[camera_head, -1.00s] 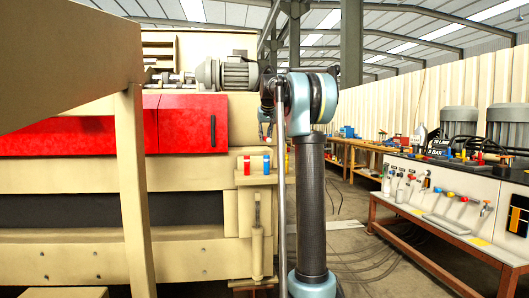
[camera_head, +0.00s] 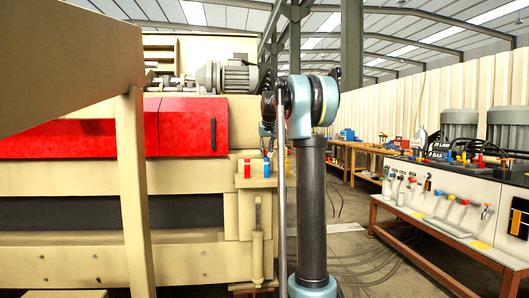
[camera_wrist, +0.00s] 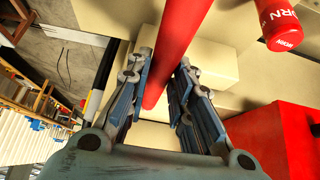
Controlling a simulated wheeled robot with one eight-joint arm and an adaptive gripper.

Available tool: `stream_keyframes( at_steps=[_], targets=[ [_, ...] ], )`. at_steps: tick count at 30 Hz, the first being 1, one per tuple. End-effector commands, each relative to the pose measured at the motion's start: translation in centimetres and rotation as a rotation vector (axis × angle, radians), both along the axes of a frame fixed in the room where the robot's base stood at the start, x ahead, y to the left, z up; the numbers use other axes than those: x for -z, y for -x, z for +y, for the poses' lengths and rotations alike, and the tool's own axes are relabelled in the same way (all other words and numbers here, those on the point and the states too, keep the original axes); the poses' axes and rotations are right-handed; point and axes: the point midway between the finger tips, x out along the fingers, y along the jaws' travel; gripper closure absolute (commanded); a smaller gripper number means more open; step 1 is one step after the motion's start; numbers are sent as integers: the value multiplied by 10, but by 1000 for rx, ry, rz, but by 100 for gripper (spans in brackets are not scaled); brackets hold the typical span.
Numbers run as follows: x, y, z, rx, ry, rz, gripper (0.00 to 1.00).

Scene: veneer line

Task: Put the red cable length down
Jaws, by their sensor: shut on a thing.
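The red cable length (camera_wrist: 180,45) is a smooth red rod in the wrist view, running from the top edge down between my fingers. My gripper (camera_wrist: 160,85) is shut on it, with a finger pad on each side. The rod's far end is cut off by the frame. Pale beige block-like surfaces show behind it. In the head view my gripper (camera_head: 267,133) is small, just above a beige ledge (camera_head: 256,182) on the machine's side; the cable is not clear there.
A red cylinder marked "WORN" (camera_wrist: 279,20) is at the top right of the wrist view, and a red box (camera_wrist: 280,135) below it. On the ledge are a red-and-white piece (camera_head: 247,168) and a blue-topped one (camera_head: 266,167). A bench with valves (camera_head: 450,200) stands right.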

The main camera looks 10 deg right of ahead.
Motion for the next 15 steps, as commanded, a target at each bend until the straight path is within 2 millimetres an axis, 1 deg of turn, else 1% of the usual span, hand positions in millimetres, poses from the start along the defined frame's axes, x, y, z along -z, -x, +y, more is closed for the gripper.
stream_keyframes(
  at_steps=[5,6,8,9,15],
  targets=[
    [5,0,0,0,0,0,100],
    [5,0,0,0,0,0,74],
    [5,0,0,0,0,0,61],
    [4,0,0,0,0,0,59],
    [5,0,1,-1,1,0,59]
  ],
)
